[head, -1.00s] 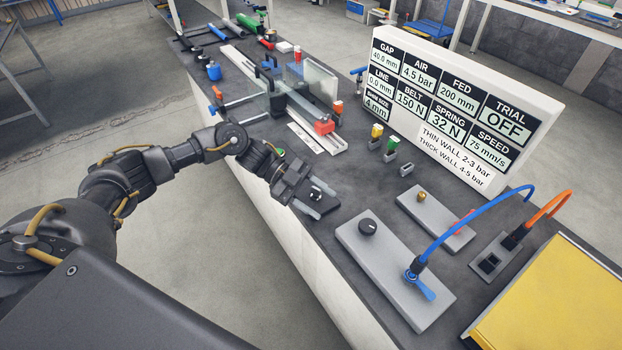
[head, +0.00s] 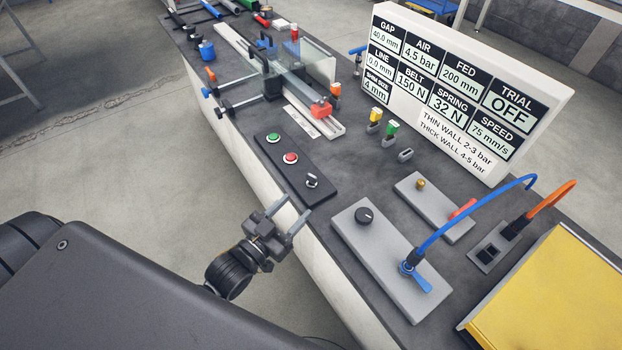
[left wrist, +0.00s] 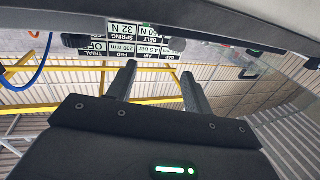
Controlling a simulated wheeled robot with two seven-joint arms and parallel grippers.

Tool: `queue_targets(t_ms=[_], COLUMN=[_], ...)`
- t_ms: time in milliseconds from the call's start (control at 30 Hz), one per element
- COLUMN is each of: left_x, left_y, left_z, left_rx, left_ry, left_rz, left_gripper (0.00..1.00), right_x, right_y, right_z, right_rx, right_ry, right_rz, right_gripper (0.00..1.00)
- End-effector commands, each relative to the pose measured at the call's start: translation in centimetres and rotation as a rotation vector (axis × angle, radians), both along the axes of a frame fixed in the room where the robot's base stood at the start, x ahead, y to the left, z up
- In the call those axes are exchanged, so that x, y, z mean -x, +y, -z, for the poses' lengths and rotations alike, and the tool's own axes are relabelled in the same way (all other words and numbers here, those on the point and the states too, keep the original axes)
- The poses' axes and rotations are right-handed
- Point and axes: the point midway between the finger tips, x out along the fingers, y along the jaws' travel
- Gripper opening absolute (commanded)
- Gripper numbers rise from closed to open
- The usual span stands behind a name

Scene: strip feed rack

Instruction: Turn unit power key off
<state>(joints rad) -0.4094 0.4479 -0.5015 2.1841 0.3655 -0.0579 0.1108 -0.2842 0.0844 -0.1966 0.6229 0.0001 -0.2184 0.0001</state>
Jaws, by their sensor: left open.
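A black control panel (head: 296,165) lies along the bench's front edge. It carries a green button (head: 273,138), a red button (head: 290,158) and a small key switch (head: 312,181) at its near end. The key's exact turn position is too small to tell. My left gripper (head: 291,213) is open and empty, off the bench's front edge, near and below the key and apart from it. Its two fingers also show in the left wrist view (left wrist: 160,72), with nothing between them. My right gripper is not in view.
A white sign board (head: 455,95) reads TRIAL OFF. Grey plates with a black knob (head: 363,215), a blue lever (head: 414,277) and blue and orange hoses stand right of the panel. A yellow box (head: 550,300) is at the near right. A clamp rail (head: 330,125) lies beyond.

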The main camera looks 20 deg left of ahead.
Motion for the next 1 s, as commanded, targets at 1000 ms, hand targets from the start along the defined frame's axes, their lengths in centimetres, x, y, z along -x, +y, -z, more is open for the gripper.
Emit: queue_targets(t_ms=[1000], left_x=[-8.9], left_y=[0.3], left_z=[0.5], left_rx=[0.017], left_ry=[0.035], left_rz=[-0.085], left_gripper=[0.51], right_x=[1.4], right_y=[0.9], right_z=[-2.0], right_rx=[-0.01], right_ry=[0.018], right_rz=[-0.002], right_gripper=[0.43])
